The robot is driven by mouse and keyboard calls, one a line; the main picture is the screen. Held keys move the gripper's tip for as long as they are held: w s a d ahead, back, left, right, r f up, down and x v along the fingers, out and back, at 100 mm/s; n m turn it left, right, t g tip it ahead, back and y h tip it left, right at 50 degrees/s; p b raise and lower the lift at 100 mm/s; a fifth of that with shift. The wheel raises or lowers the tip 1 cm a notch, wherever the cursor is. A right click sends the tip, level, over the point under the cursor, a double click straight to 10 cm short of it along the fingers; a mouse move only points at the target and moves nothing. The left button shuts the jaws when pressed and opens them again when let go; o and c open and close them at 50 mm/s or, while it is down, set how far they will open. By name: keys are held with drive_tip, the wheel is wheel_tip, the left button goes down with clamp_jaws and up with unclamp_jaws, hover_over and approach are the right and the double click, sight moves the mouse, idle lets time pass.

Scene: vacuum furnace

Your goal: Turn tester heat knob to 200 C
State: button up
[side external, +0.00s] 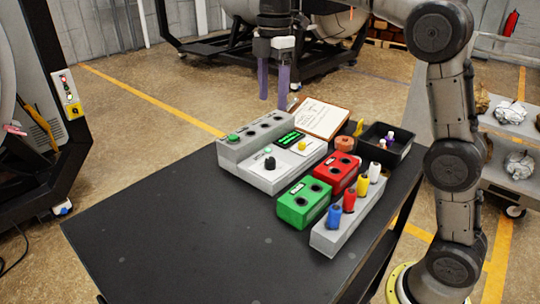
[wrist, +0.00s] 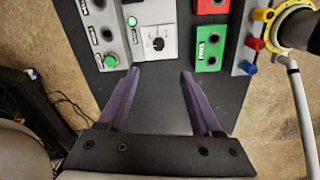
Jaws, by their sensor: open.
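The tester is a light grey box (side external: 284,174) on the black table, with a green-lit display (side external: 290,138) on top. Its round black heat knob (side external: 270,163) sits near the box's near end, and its setting is too small to read. In the wrist view the knob (wrist: 158,44) shows on a white face with a dial scale, just beyond the fingertips. My gripper (side external: 273,90) has two purple fingers, is open and empty, and hangs well above the table. In the wrist view the gripper (wrist: 160,72) has its fingers spread either side of the knob's line, apart from it.
A grey box with a green button (side external: 233,138) stands left of the tester. Green (side external: 304,203) and red (side external: 337,175) socket boxes and a grey block of coloured plugs (side external: 345,222) stand right. A clipboard (side external: 320,117) and black tray (side external: 397,155) lie behind. The table's near left is clear.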

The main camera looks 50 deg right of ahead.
sight(270, 159)
drive_tip(key=shift+g, duration=0.3)
drive_tip(key=f, duration=1.6)
drive_tip(key=shift+w+f, duration=0.35)
clamp_jaws()
